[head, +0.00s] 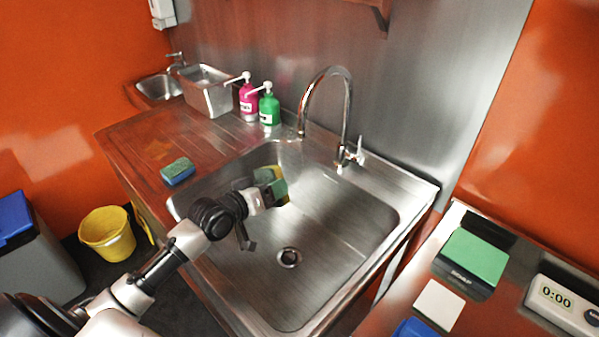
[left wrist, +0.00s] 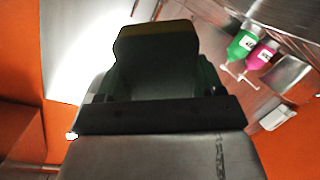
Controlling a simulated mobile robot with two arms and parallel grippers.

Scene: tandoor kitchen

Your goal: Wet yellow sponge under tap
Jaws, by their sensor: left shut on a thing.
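My left gripper (head: 266,193) reaches over the sink basin (head: 345,215) and is shut on the yellow sponge (head: 279,188), which has a green layer. The sponge is above the left back part of the basin. In the left wrist view the sponge (left wrist: 155,65) stands dark between the fingers, with a yellowish top edge. The tap (head: 347,110) arches at the back of the sink, its spout end behind and slightly right of the sponge. No water stream shows. My right gripper is not in view.
A blue and green sponge (head: 177,171) lies on the drainboard (head: 135,140). Pink (head: 248,100) and green (head: 269,108) pump bottles stand left of the tap, beside a steel container (head: 208,95). The tap lever (head: 357,152) is right of the spout. The drain (head: 289,257) is uncovered.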

